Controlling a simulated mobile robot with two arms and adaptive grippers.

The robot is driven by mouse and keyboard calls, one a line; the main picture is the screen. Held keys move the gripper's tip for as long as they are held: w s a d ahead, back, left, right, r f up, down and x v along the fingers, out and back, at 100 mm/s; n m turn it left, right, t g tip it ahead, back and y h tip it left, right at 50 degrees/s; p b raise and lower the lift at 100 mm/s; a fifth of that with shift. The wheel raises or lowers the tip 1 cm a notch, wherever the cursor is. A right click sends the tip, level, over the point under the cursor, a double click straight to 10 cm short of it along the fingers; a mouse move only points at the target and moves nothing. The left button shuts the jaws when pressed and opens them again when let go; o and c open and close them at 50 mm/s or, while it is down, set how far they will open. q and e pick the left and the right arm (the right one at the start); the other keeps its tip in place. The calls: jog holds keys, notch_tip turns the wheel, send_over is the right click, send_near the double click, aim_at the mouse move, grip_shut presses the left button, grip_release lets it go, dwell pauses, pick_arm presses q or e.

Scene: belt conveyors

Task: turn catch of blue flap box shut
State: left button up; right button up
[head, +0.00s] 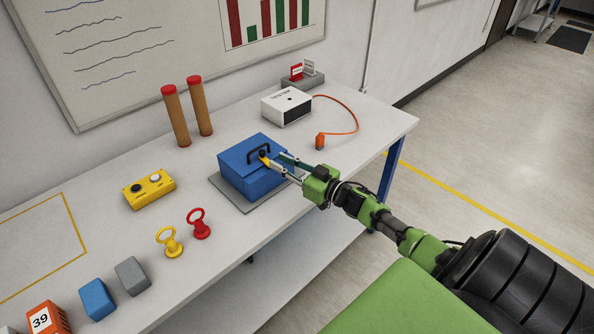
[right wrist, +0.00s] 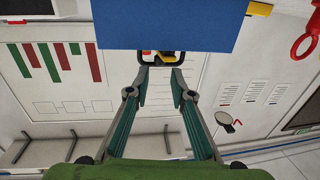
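The blue flap box (head: 250,181) stands on a grey plate (head: 222,190) on the table. Its lid looks down, with a black handle (head: 258,148) on it. A small yellow catch with a dark knob (head: 264,159) sits at the front by the lid; its exact turn is too small to tell. My right gripper (head: 277,161) reaches in from the right, its fingertips close to the catch. In the right wrist view its two fingers (right wrist: 160,85) are apart, with the catch (right wrist: 158,52) partly hidden beyond the tips; contact cannot be told. My left gripper is out of view.
A yellow button box (head: 149,190), red ring (head: 199,224) and yellow ring (head: 169,243) stand left of the box. Two brown cylinders (head: 188,112) stand behind it. A white tester (head: 286,107) with an orange cable is behind right.

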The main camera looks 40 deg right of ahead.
jog(key=v, duration=0.6)
jog(key=shift+s, duration=0.25)
